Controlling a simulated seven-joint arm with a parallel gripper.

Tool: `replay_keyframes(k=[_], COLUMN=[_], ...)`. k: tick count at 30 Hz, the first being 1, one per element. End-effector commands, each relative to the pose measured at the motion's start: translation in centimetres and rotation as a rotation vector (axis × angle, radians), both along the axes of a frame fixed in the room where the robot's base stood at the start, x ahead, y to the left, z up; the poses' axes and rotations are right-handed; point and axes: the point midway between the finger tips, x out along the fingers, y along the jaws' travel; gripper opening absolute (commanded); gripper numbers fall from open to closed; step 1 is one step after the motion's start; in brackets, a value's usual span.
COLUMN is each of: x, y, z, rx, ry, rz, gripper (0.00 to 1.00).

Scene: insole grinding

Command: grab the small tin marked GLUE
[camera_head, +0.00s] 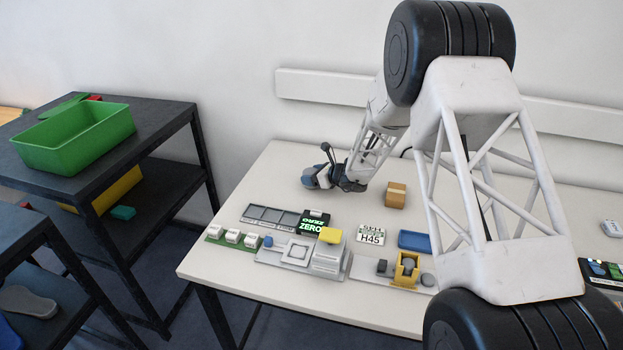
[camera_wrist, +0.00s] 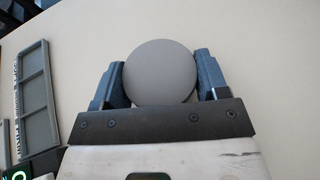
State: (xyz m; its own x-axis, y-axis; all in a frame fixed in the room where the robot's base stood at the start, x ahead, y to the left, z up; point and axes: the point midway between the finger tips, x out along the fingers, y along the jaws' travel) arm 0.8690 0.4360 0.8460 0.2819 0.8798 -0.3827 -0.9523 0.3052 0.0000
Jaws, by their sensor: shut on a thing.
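My gripper shows in the wrist view (camera_wrist: 160,62) with its two blue-grey fingers on either side of a round grey tin (camera_wrist: 161,76). The fingers are shut on the tin's sides. Only its plain flat round face shows; no GLUE marking can be read from here. In the head view my gripper (camera_head: 318,178) is low over the far left part of the white table (camera_head: 222,243). The tin cannot be made out clearly there, and I cannot tell whether it touches the table.
A grey compartment tray (camera_head: 270,216) and a ZERO display (camera_head: 313,225) stand nearer the front. A small brown box (camera_head: 396,195) sits right of my gripper. A yellow fixture (camera_head: 407,269) and blue tray (camera_head: 414,241) lie front right. A green bin (camera_head: 75,142) stands on the dark left shelf.

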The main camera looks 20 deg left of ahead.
Motion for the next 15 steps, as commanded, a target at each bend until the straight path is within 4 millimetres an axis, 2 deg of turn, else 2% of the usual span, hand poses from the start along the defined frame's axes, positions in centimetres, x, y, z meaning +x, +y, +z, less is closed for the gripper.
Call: replay_keyframes(k=[8, 15], x=[0.0, 0.0], y=[0.0, 0.0], z=[0.3, 2.1], rx=[0.000, 0.000], ry=[0.000, -0.002], rz=[0.000, 0.000], gripper=[0.41, 0.41])
